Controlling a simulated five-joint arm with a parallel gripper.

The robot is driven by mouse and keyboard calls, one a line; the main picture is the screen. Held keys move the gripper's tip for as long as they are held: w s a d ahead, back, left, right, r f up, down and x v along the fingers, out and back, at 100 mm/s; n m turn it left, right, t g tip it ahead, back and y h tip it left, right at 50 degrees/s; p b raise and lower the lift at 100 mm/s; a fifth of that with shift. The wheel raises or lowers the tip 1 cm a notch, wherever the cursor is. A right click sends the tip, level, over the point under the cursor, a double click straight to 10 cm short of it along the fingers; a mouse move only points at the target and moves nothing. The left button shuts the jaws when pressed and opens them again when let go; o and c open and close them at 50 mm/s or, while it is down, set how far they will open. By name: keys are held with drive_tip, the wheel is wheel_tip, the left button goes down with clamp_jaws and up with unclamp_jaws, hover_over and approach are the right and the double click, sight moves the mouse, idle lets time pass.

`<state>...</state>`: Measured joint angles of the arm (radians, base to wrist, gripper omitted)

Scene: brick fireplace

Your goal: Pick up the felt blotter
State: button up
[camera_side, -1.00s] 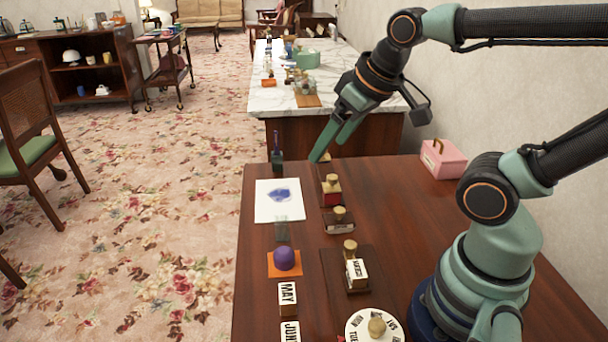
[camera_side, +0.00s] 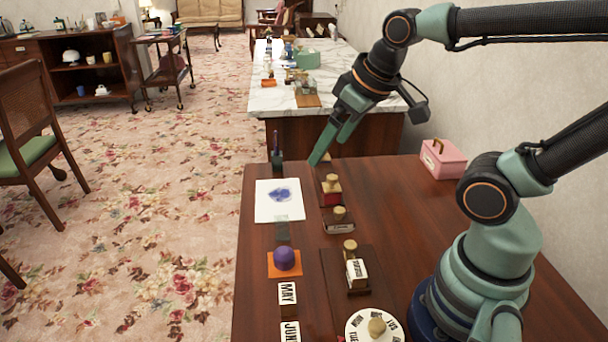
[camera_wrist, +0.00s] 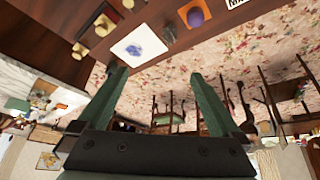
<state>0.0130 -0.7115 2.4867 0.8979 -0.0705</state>
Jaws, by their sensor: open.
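My gripper (camera_side: 329,148) is open and empty, held above the far end of the brown table. In the wrist view its two green fingers (camera_wrist: 160,80) are spread, with nothing between them but carpet and furniture beyond. I cannot tell for sure which piece is the felt blotter. An orange square with a purple dome (camera_side: 284,260) on it lies at the table's left edge; the dome also shows in the wrist view (camera_wrist: 196,16). None touches my gripper.
Knobbed stamps (camera_side: 331,190) stand right of the sheet on the brown table (camera_side: 400,195). A dark bottle (camera_side: 277,158) stands at the far left corner. A white dial (camera_side: 360,328) and MAY block (camera_side: 287,292) are nearer. A pink box (camera_side: 442,160) sits at right.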

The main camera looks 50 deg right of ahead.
drive_tip(key=w+d+f+n+g, duration=0.2)
drive_tip(key=d+f+n+g, duration=0.15)
drive_tip(key=f+n, duration=0.25)
drive_tip(key=n+g, duration=0.2)
drive_tip(key=n, duration=0.5)
approach(340, 209)
drive_tip(key=shift+s+f, duration=0.1)
drive_tip(key=shift+s, duration=0.25)
wheel_tip(340, 209, down, 6)
drive_tip(key=shift+r, duration=0.1)
drive_tip(key=shift+w+f, duration=0.15)
drive_tip(key=shift+f, duration=1.35)
drive_tip(key=shift+w+f, duration=0.1)
drive_tip(key=shift+f, duration=1.4)
drive_tip(key=c, duration=1.5)
